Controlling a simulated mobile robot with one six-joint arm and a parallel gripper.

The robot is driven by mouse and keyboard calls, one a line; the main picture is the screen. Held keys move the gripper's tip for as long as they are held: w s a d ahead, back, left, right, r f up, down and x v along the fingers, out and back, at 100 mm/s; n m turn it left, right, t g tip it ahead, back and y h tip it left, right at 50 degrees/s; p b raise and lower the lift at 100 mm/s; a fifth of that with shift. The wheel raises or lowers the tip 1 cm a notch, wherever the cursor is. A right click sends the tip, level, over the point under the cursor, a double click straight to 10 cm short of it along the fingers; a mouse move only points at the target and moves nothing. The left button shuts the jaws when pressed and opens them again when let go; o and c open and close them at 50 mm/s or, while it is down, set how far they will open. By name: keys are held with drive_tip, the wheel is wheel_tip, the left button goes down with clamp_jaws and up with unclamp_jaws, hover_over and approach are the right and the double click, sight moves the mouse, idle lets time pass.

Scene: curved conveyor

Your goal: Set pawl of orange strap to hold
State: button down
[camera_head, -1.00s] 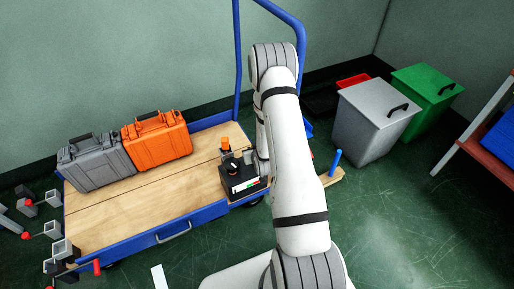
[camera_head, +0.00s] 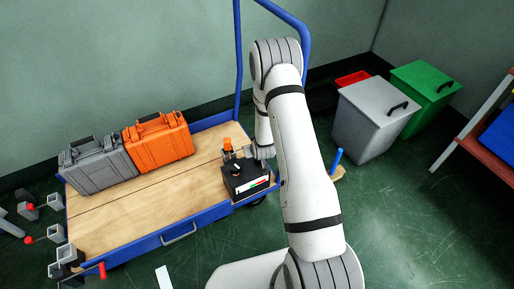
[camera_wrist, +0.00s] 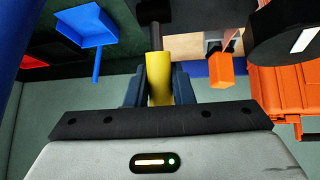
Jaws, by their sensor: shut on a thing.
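My gripper (camera_wrist: 159,72) is shut on a yellow handle (camera_wrist: 158,82), which stands upright between its dark fingers in the wrist view. A dark shaft (camera_wrist: 150,30) runs on from the handle. An orange block (camera_wrist: 221,72) is to the right of the handle, apart from it. In the head view a small orange part (camera_head: 227,146) stands at the back of a black box (camera_head: 244,182) with a dial. I cannot make out a strap or a pawl for certain. My gripper is hidden by my arm in the head view.
The box stands at the right end of a wooden cart deck (camera_head: 150,205). A grey case (camera_head: 97,167) and an orange case (camera_head: 158,143) stand at the deck's back left. A blue cart handle (camera_head: 306,50) rises behind my arm. Grey (camera_head: 372,120) and green (camera_head: 425,90) bins stand right.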

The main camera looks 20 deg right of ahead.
drive_tip(key=c, duration=1.3)
unclamp_jaws()
drive_tip(key=shift+w, duration=0.1)
drive_tip(key=shift+o, duration=0.2)
drive_tip(key=shift+r, duration=0.1)
drive_tip(key=p+v, duration=0.1)
drive_tip(key=v, duration=0.6)
drive_tip(key=shift+s+r+p, duration=0.2)
drive_tip(key=shift+s+p, duration=0.1)
drive_tip(key=shift+p, duration=0.1)
drive_tip(key=s+r+g+p, duration=0.15)
drive_tip(key=r+p, duration=0.25)
drive_tip(key=r, duration=0.6)
drive_tip(key=s+a+r+p, duration=0.1)
drive_tip(key=s+r+p, duration=0.2)
drive_tip(key=r, duration=0.7)
drive_tip(key=s+r+g+p, duration=0.15)
drive_tip(key=r+p, duration=0.25)
drive_tip(key=r, duration=0.7)
drive_tip(key=s+a+r+g+p, duration=0.2)
drive_tip(key=s+r+p, duration=0.8)
drive_tip(key=s+r, duration=1.2)
wheel_tip(320, 180, up, 3)
drive_tip(key=shift+r+m, duration=0.1)
drive_tip(key=shift+m, duration=0.3)
